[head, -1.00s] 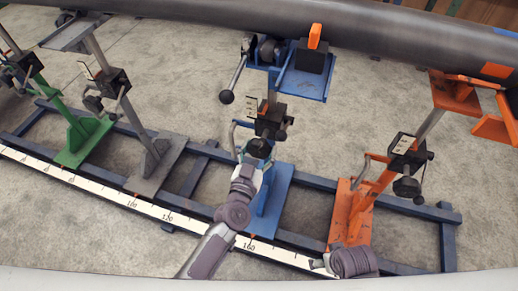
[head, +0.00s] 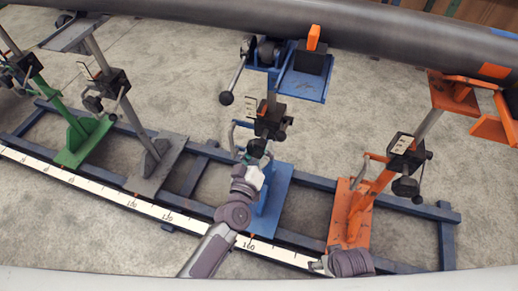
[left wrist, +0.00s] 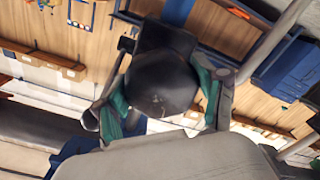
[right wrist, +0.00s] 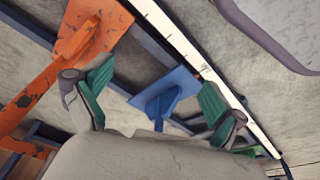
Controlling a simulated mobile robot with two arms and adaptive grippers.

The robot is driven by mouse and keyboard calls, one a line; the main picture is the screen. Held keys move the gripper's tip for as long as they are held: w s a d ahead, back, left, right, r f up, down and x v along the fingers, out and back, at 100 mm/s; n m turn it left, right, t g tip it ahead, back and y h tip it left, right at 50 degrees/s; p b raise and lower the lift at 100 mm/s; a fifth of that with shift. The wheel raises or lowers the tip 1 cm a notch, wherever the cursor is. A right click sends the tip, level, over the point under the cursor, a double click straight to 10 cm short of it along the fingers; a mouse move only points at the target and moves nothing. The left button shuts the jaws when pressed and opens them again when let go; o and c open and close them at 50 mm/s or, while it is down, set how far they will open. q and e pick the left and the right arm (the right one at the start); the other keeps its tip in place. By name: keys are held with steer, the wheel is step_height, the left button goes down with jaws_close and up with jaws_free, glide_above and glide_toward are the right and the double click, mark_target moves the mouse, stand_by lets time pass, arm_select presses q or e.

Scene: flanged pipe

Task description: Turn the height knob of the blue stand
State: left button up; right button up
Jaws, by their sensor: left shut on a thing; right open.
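The blue stand (head: 268,205) stands on the dark rail frame in the middle of the head view. Its black height knob (head: 257,147) sits on the front of its dark clamp block (head: 272,122). My left gripper (head: 255,160) is at this knob, coming from below. In the left wrist view the round black knob (left wrist: 162,84) lies between the green-padded fingers (left wrist: 160,100), which are shut on it. My right gripper (right wrist: 155,100) is open and empty. In the right wrist view the blue stand's foot (right wrist: 168,92) shows beyond its fingers.
An orange stand (head: 355,205) is to the right, grey (head: 155,165) and green (head: 85,140) stands to the left. A dark pipe (head: 380,28) runs across the top. A white scale (head: 150,208) runs along the front rail.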

arm_select(q)
steer(key=shift+n, duration=1.9)
steer(key=shift+n+b, duration=0.3)
steer(key=shift+n, duration=1.7)
steer(key=shift+r+n+b, duration=0.1)
steer(key=shift+n+b, duration=0.2)
steer(key=shift+n, duration=0.6)
arm_select(e)
steer(key=shift+w+r, duration=0.15)
steer(key=shift+r, duration=1.9)
steer(key=shift+r, duration=0.1)
steer(key=shift+w, duration=0.15)
arm_select(q)
steer(key=o, duration=1.1)
steer(key=shift+o, duration=0.2)
